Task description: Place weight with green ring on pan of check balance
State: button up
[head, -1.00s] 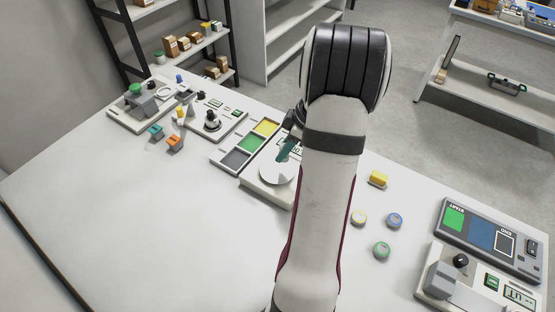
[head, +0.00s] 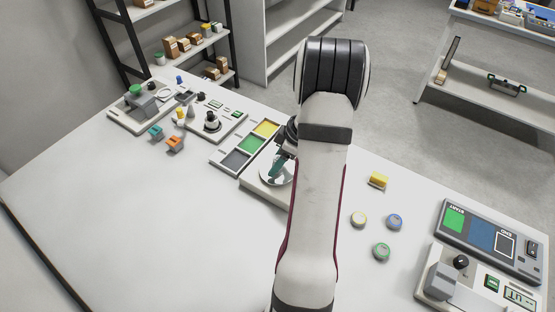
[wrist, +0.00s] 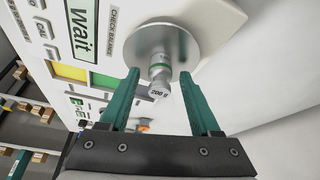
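The weight with the green ring (wrist: 159,72), a metal piece marked 200 g, is on the round metal pan (wrist: 185,30) of the check balance (wrist: 215,12) in the wrist view. It appears to stand on the pan. The display reads "wait". My gripper (wrist: 159,76) is open, with one teal finger on each side of the weight and a gap showing on both sides. In the head view my gripper (head: 275,172) is over the pan (head: 266,180) of the check balance (head: 262,194), and my arm covers part of it; I cannot make out the weight there.
A tray with yellow, green and grey fields (head: 251,144) adjoins the balance. Right of my arm are a yellow block (head: 377,180) and small discs ringed yellow (head: 358,219), blue (head: 394,221) and green (head: 381,251). The table's left front (head: 150,220) is clear.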

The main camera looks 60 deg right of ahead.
jog(key=v, duration=1.2)
jog(key=w+a+r+m+g+y, duration=0.1)
jog(key=w+a+r+m, duration=0.15)
jog(key=a, duration=1.05)
jog(key=w+a+r+m+g, duration=0.2)
jog(key=a+r, duration=0.1)
jog(key=a, duration=0.9)
jog(key=s+a+f+m+g, duration=0.1)
jog(key=s+a+m, duration=0.3)
jog(key=s+a, duration=0.8)
jog(key=shift+a+f+m+g+h, duration=0.2)
jog(key=shift+a+m+g+h, duration=0.15)
jog(key=shift+a, duration=0.55)
